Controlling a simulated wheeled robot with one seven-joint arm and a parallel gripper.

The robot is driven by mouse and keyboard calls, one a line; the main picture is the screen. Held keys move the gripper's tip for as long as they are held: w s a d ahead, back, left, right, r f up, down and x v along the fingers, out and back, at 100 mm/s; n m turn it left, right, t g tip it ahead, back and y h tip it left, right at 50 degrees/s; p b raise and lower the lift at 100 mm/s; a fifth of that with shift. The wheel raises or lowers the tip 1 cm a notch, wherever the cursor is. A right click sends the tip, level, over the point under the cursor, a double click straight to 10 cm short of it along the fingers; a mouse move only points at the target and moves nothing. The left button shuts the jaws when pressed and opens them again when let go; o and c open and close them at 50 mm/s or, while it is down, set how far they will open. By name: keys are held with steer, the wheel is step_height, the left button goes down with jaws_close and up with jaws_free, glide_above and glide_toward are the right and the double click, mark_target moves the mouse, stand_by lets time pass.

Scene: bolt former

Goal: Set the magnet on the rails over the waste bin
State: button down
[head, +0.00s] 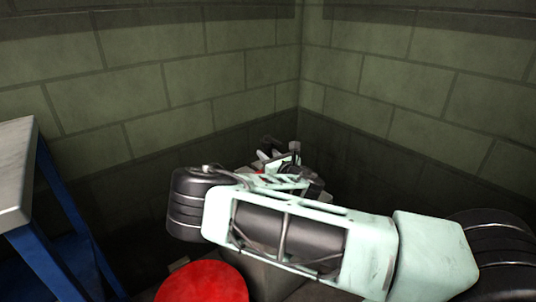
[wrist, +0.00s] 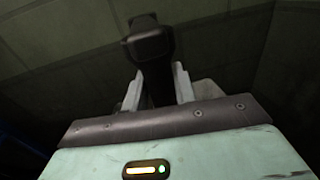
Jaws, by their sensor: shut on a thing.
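My gripper (head: 290,168) reaches toward the room corner in the head view, partly hidden behind my own arm. In the wrist view my gripper (wrist: 157,88) has its two pale fingers closed on a dark bar-shaped thing (wrist: 148,45), which I take to be the magnet or its handle. It stands up between the fingers, with a blocky end toward the camera. In the head view the held thing is small and dark and hard to tell from the gripper. A greyish box-like thing (head: 268,277) below my arm may be the waste bin; its rails cannot be made out.
A red round-topped thing (head: 203,284) stands at the bottom, left of the box. A table (head: 14,170) with a grey top and blue legs is at the left edge. Block walls (head: 200,75) meet in the corner behind my gripper.

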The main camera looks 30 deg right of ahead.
steer(key=shift+f+b, duration=1.55)
steer(key=shift+f, duration=0.75)
steer(key=c, duration=1.1)
jaws_free()
steer(key=shift+o, duration=0.3)
steer(key=shift+f, duration=0.15)
steer(key=shift+s, duration=0.1)
steer(key=s+p, duration=0.3)
steer(key=s, duration=1.4)
steer(key=shift+d, duration=0.3)
steer(key=shift+s, duration=0.1)
